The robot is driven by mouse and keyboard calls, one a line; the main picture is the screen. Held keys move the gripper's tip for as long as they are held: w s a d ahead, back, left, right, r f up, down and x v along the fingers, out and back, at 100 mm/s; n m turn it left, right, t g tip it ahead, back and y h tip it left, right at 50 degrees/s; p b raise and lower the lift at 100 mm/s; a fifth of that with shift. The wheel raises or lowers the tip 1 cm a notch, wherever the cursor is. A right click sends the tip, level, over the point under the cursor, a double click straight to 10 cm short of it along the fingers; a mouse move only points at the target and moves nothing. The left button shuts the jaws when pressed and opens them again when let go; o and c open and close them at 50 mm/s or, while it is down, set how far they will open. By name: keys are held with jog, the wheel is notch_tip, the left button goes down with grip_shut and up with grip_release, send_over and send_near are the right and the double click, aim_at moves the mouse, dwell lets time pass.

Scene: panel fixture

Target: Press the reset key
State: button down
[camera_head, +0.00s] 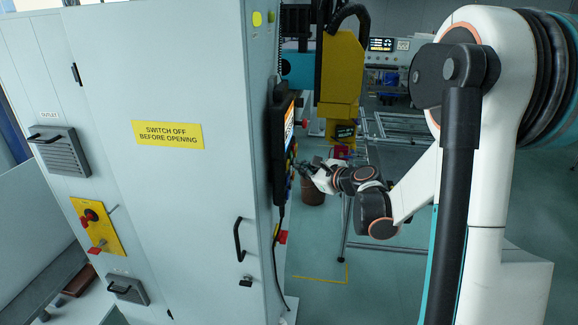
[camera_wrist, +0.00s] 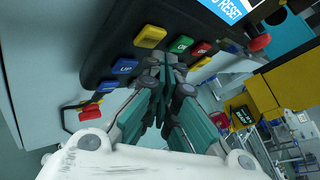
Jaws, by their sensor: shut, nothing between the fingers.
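A black control pendant (camera_head: 284,142) hangs on the side of the grey cabinet. In the wrist view its keypad (camera_wrist: 112,48) shows a yellow key (camera_wrist: 150,37), a green key (camera_wrist: 180,44), a red key (camera_wrist: 203,49) and a blue key marked "UP" (camera_wrist: 124,66). I cannot tell which key is the reset key. My gripper (camera_head: 305,169) is shut and empty, close to the pendant. In the wrist view its fingertips (camera_wrist: 164,62) are just below the yellow and green keys; contact cannot be told.
A red emergency knob (camera_wrist: 260,42) sticks out from the pendant. The cabinet (camera_head: 170,200) has a black handle (camera_head: 238,240) below the pendant, and a cable (camera_head: 276,265) hangs there. A yellow machine (camera_head: 341,70) stands behind. Open floor (camera_head: 320,250) lies right of the cabinet.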

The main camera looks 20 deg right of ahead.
jog(key=shift+w+a, duration=0.1)
jog(key=shift+w+a, duration=0.15)
jog(key=shift+a, duration=0.1)
dwell(0.3)
jog(key=shift+w+a+b, duration=0.25)
jog(key=shift+a+b, duration=0.05)
jog(key=shift+a, duration=0.05)
dwell(0.8)
jog(key=shift+s+d, duration=0.5)
jog(key=shift+d, duration=0.2)
jog(key=s+d, duration=0.1)
jog(key=d, duration=0.1)
jog(key=s+d+b, duration=0.1)
jog(key=d, duration=0.1)
jog(key=shift+s, duration=0.4)
dwell(0.9)
